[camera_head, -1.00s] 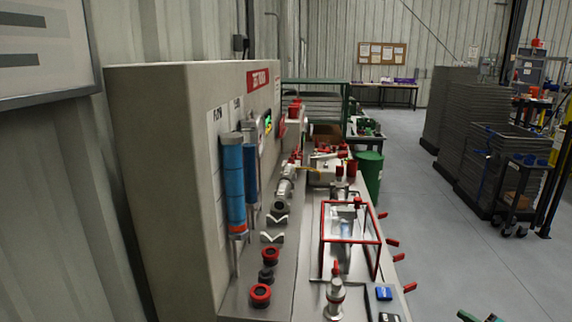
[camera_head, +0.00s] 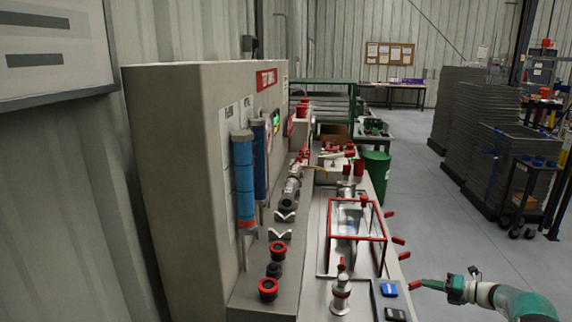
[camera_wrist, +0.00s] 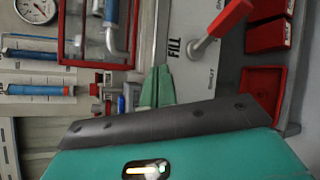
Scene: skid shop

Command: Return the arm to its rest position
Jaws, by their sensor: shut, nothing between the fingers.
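My gripper (camera_head: 432,284) shows in the head view at the lower right, at the end of my green and white arm. It points left towards the front edge of the test bench, close to a red lever handle (camera_head: 414,285); I cannot tell whether they touch. In the wrist view my green fingers (camera_wrist: 156,88) are together, with nothing between them. Behind them is a grey panel marked FILL, with a red-handled lever (camera_wrist: 222,22). Most of my arm is outside the head view.
A red-framed clear guard (camera_head: 384,239) stands on the bench, with a silver fitting (camera_head: 341,296) in front. Blue cylinders (camera_head: 243,180) are mounted on the tall grey panel. A green bin (camera_head: 376,172) stands beyond the bench. Open floor (camera_head: 440,225) lies to the right.

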